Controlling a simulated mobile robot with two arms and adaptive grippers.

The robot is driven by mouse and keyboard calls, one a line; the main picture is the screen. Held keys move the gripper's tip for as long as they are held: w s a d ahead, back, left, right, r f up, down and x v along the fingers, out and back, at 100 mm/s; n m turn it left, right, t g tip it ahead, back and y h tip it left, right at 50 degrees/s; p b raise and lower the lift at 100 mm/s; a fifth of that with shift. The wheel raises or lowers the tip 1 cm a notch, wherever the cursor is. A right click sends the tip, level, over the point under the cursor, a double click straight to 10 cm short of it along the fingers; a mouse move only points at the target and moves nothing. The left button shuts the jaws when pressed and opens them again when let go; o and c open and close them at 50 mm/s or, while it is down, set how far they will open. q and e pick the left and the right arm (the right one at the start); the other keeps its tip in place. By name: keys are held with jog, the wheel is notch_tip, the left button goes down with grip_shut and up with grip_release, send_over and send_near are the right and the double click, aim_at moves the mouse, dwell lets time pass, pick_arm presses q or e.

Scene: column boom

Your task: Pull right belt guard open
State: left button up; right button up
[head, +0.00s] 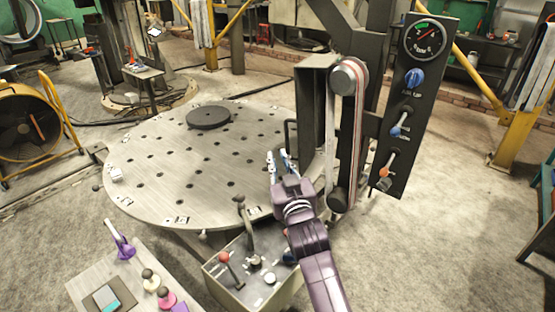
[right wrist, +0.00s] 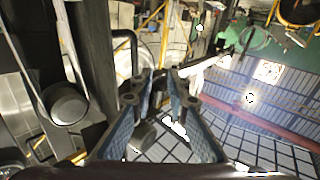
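The right belt guard (head: 310,115) is a tall grey-olive sheet-metal cover on the column. It stands left of two pulleys and a striped belt (head: 359,130), which show uncovered from the front. A thin black bar handle (head: 287,135) sticks out from its left side; it also shows in the right wrist view (right wrist: 130,40). My right gripper (head: 281,158) is below and close to the handle, with its fingers pointing up and away. In the right wrist view its blue-padded fingers (right wrist: 160,88) are apart with nothing seen between them. I cannot see my left gripper.
A round perforated table (head: 160,170) lies left of the guard. A black gauge panel (head: 415,110) is right of the belt. A small side table (head: 80,285) is at lower left.

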jog(key=s+d, duration=0.1)
jog(key=s, duration=0.7)
jog(key=shift+w+f, duration=0.1)
jog(key=shift+f, duration=0.05)
dwell(0.3)
